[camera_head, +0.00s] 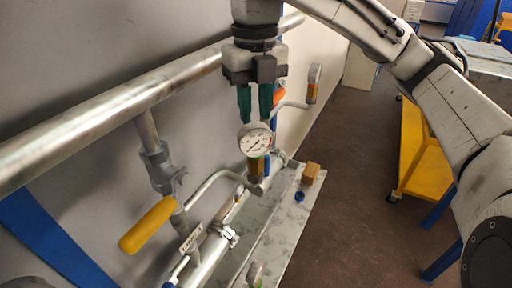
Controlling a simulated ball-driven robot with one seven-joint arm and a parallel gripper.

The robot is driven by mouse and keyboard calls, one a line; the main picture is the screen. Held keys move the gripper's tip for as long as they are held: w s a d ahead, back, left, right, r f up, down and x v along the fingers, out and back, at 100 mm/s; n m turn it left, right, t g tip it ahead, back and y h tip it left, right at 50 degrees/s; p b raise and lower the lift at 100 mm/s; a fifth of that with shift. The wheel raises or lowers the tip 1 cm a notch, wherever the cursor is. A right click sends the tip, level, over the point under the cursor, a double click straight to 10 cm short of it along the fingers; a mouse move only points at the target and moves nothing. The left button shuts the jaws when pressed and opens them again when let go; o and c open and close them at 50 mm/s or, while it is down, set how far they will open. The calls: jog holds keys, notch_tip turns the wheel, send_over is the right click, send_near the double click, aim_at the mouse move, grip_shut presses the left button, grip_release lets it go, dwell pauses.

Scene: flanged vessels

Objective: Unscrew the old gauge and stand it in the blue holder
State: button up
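The gauge (255,139) has a round white dial facing me. A brass-coloured fitting (256,168) shows directly below it, near the pipework. My gripper (255,118) points down from above, with two green fingers at the gauge's top edge. A narrow gap shows between the fingers. The dial overlaps their tips, so I cannot tell whether they touch or hold the gauge. A small blue round piece (299,196) sits on the pale ledge to the right; I cannot tell whether it is the blue holder.
A wooden-looking block (310,172) stands on the pale ledge (262,232). A yellow-handled valve (148,225) and pipes crowd the left. A yellow cart (415,150) stands beyond open floor (355,200).

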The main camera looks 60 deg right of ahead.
notch_tip(320, 180, up, 11)
dwell(0.7)
jog(key=shift+f, duration=0.15)
